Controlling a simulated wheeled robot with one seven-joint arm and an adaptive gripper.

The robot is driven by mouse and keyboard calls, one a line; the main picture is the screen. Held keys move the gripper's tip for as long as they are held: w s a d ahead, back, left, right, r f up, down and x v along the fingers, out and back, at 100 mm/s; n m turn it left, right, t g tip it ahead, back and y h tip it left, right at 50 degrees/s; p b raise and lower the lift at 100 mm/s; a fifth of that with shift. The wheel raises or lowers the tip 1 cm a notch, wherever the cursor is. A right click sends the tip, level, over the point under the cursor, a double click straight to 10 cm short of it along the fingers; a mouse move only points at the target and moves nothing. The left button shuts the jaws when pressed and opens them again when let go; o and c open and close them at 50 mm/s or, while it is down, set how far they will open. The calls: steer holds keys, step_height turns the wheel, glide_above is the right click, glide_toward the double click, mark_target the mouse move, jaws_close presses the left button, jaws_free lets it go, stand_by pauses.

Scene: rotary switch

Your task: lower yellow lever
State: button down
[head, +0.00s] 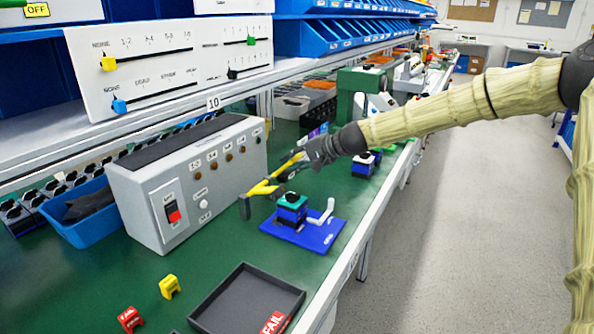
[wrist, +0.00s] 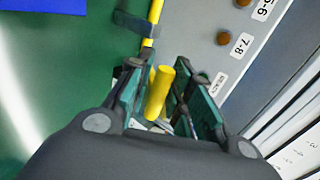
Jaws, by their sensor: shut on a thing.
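The yellow lever (head: 262,188) is a thin yellow bar with a dark end, in front of the grey control box. My gripper (head: 283,178) is at this lever in the head view. In the wrist view a thick yellow rod (wrist: 160,93) stands between the fingers of my gripper (wrist: 155,82), which are shut on it. A thinner yellow bar (wrist: 154,18) with a black collar shows just beyond. The fingers hide part of the lever, and I cannot tell where it is fixed.
A blue base plate (head: 320,236) with a blue-green switch (head: 292,208) and white handle lies just below my gripper. The grey control box (head: 190,180) stands to the left. A dark tray (head: 225,290) lies near the front. A white slider panel (head: 150,70) is above.

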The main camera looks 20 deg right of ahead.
steer(key=f+t+y+b, duration=0.1)
steer(key=b, duration=0.5)
steer(key=s+d+f+t+y+b, duration=0.1)
steer(key=b, duration=0.5)
steer(key=shift+s+d+f+b, duration=0.1)
steer(key=shift+d+f+b, duration=0.1)
steer(key=shift+f+b, duration=0.15)
steer(key=shift+d+f+t+y+b, duration=0.1)
steer(key=shift+t+y+b, duration=0.2)
steer(key=shift+b, duration=0.7)
steer(key=shift+s+b, duration=0.1)
steer(key=shift+b, duration=0.4)
steer(key=c, duration=1.3)
jaws_free()
steer(key=shift+s, duration=0.1)
steer(key=v, duration=1.1)
steer(key=shift+s+d+f, duration=0.15)
steer(key=shift+s+d, duration=0.15)
